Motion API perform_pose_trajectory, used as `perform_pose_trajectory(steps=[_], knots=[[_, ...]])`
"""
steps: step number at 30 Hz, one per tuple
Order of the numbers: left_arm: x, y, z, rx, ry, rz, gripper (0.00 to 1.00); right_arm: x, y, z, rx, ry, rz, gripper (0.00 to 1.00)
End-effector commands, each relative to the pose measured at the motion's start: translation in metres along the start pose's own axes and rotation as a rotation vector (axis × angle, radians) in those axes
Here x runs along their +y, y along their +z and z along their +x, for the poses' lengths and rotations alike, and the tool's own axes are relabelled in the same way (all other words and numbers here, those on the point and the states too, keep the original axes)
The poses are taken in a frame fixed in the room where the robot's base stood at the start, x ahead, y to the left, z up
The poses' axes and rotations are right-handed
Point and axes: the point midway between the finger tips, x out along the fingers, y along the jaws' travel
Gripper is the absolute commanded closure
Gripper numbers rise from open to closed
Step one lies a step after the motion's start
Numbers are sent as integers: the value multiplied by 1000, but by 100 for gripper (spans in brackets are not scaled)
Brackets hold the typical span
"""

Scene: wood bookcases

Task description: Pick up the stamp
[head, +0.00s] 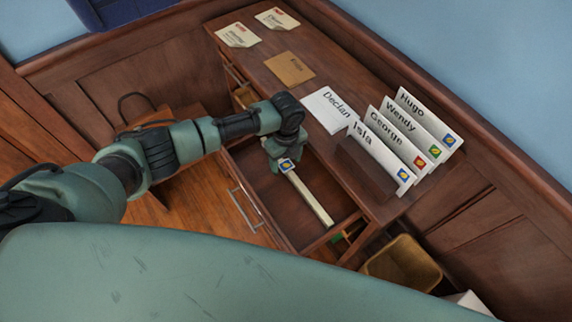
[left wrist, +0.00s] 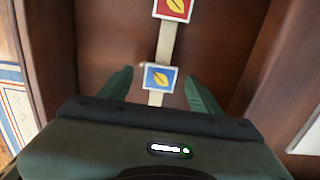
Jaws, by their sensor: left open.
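A blue stamp with a yellow leaf (left wrist: 160,78) shows in the left wrist view, over a pale strip (left wrist: 166,42) in the open drawer. The blue stamp also shows in the head view (head: 287,166), at the strip's upper end. A red stamp with a yellow leaf (left wrist: 174,8) is farther along the strip in the left wrist view, cut by the top edge. My left gripper (head: 277,153) points down into the drawer. Its fingers are apart, one on each side of the blue stamp, with visible gaps. My right gripper is not in view.
The open drawer (head: 268,200) has raised wooden walls around my left gripper. On the desk, several named envelopes stand in a wooden holder (head: 370,175), beside a flat Declan envelope (head: 328,108). A wastebasket (head: 403,264) stands below right.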

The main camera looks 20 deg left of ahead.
Motion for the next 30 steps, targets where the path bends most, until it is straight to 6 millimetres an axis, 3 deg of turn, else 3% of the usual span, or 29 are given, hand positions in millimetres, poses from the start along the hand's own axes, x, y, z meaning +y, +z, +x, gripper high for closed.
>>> perform_pose_trajectory(steps=[4,16,17,21,24,30], knots=[[0,0,2,1,0,0,36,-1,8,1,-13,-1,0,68],[0,0,4,0,0,0,36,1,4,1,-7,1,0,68],[0,0,4,0,0,0,39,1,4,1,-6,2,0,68],[0,0,4,0,0,0,78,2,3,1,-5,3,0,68],[0,0,4,0,0,0,100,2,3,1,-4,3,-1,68],[0,0,4,0,0,0,100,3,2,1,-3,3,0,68]])
